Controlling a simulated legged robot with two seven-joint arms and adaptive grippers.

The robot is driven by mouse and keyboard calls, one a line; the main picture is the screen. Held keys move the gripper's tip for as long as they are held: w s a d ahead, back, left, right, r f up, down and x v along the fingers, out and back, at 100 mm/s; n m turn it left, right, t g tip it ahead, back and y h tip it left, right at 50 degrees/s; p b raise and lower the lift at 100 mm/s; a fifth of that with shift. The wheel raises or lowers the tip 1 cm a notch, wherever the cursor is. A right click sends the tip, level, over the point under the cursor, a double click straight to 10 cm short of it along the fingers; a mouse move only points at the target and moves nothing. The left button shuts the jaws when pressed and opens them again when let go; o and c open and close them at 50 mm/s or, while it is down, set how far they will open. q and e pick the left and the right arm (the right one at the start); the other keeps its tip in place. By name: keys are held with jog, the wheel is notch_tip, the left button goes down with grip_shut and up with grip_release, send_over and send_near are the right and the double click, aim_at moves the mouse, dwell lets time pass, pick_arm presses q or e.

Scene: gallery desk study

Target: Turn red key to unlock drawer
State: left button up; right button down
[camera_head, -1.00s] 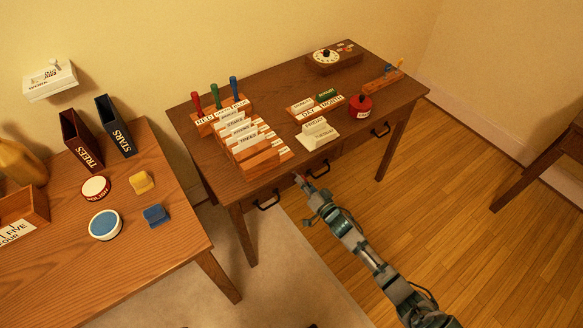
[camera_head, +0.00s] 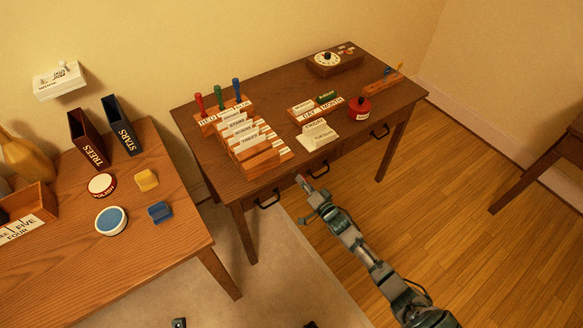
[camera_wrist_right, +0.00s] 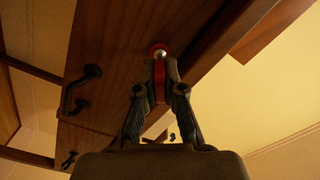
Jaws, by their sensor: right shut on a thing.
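My right gripper (camera_head: 302,182) is at the front of the dark desk (camera_head: 340,72), just below its front edge and left of the middle drawer handle (camera_head: 318,169). In the right wrist view my right gripper (camera_wrist_right: 159,88) is shut on the red key (camera_wrist_right: 159,80), a narrow red piece between the fingertips. Beyond them is a pale round metal part with a red rim (camera_wrist_right: 159,50) at the wooden front. The key is hidden in the head view. The drawers look closed.
Dark handles (camera_wrist_right: 80,88) stick out near my right gripper in the wrist view. Card files (camera_head: 255,160), a red pot (camera_head: 359,107) and a dial box (camera_head: 335,62) stand on the desk. A lighter table (camera_head: 150,230) is at left.

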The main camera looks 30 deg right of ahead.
jog(key=shift+m, duration=0.5)
jog(key=shift+r+m+p, duration=0.1)
jog(key=shift+m+p, duration=0.3)
jog(key=shift+m, duration=1.1)
